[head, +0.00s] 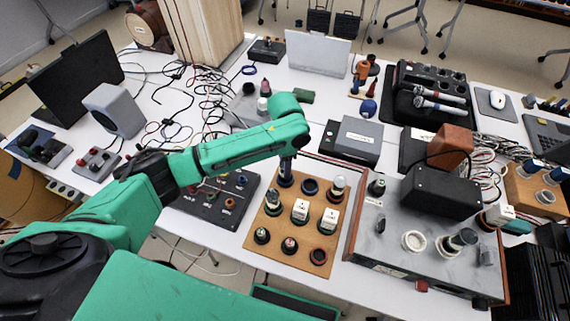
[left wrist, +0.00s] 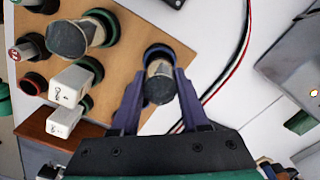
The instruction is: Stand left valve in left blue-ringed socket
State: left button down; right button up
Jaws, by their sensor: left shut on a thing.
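My left gripper (left wrist: 156,92) is shut on a valve (left wrist: 158,84), a cylinder with a dark top and a pale side. In the head view the left gripper (head: 286,166) points down over the left blue-ringed socket (head: 285,181), at the board's far left corner. In the left wrist view the valve's lower end overlaps this blue ring (left wrist: 157,50). I cannot tell whether it is inside the socket or just above it. The second blue-ringed socket (head: 310,187), to the right, looks empty. My right gripper is not in view.
The wooden board (head: 252,262) also holds a standing valve (head: 271,197), another at the right (head: 338,184), white blocks (head: 300,209) and several dark-ringed parts. A black panel (head: 222,213) lies to the left, a grey unit (head: 385,235) to the right. Cables run behind.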

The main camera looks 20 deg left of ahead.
pick_arm(q)
jog(key=shift+f, duration=0.2)
jog(key=shift+c, duration=2)
grip_release()
notch_tip(320, 180, up, 13)
jog(key=shift+f, duration=0.2)
jog(key=shift+s+f, duration=0.1)
